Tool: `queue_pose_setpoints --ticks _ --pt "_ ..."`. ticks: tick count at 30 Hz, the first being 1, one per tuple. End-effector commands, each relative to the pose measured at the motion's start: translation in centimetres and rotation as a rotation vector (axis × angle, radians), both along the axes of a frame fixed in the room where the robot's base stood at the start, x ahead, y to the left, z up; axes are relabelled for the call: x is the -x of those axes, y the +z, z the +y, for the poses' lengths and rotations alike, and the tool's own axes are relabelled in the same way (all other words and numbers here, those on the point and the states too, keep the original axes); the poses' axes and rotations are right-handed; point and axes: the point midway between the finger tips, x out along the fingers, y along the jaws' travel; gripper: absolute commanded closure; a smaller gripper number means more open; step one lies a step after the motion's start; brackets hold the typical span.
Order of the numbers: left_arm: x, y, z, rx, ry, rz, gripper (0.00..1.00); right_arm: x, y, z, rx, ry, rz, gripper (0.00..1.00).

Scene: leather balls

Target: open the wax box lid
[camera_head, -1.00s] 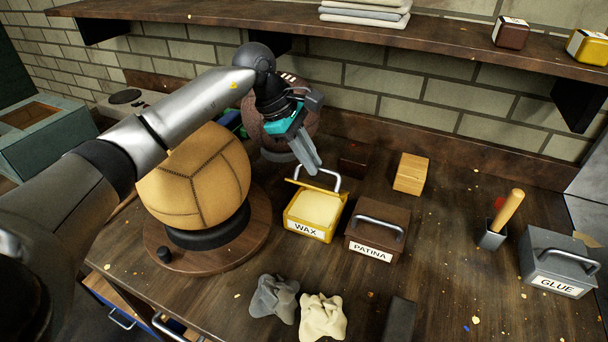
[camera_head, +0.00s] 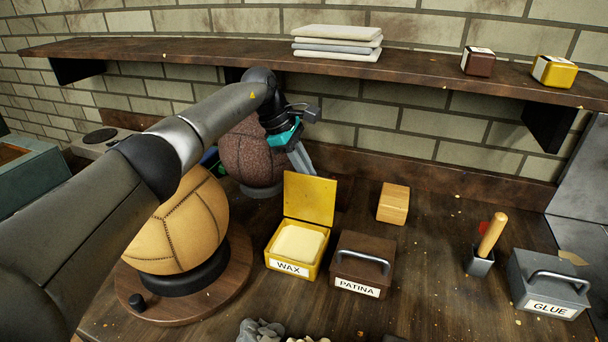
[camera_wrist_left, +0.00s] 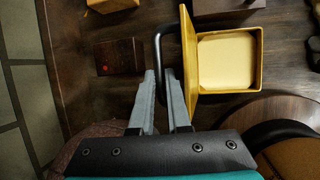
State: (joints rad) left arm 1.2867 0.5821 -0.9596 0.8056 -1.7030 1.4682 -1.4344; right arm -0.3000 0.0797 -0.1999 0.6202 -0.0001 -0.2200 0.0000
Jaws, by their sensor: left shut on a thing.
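The yellow wax box (camera_head: 290,268) stands on the bench, its WAX label facing front. Its yellow lid (camera_head: 309,198) stands about upright at the back edge, and the pale wax inside shows. My left gripper (camera_head: 303,163) is behind the lid, its fingertips partly hidden by it. In the left wrist view the gripper (camera_wrist_left: 160,76) is shut on the lid's dark handle (camera_wrist_left: 158,38), which runs between the fingers. The lid (camera_wrist_left: 188,50) is seen nearly edge-on there, beside the open box (camera_wrist_left: 257,60). My right gripper is not in view.
The brown PATINA box (camera_head: 349,270) stands close right of the wax box. A tan leather ball (camera_head: 180,230) on a round wooden stand is at left, under my arm. A dark ball (camera_head: 248,155) is behind. The shelf (camera_head: 210,48) runs above.

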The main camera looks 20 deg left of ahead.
Motion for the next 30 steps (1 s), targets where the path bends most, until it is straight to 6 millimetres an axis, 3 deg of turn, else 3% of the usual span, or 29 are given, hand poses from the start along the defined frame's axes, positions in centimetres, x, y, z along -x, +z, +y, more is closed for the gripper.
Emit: queue_pose_setpoints --ticks 9,26,27,30 --pt "-1.2 -0.3 0.1 0.0 0.003 -0.007 1.0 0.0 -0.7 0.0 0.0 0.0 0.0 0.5" --pt "-1.6 0.0 0.1 0.004 0.004 -0.018 1.0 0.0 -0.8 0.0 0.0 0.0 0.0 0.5" --pt "-1.6 0.0 0.1 0.004 0.004 -0.019 0.82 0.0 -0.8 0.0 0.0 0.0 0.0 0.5" --pt "-1.6 0.0 0.1 0.004 0.005 -0.019 0.71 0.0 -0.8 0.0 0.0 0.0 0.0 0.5"
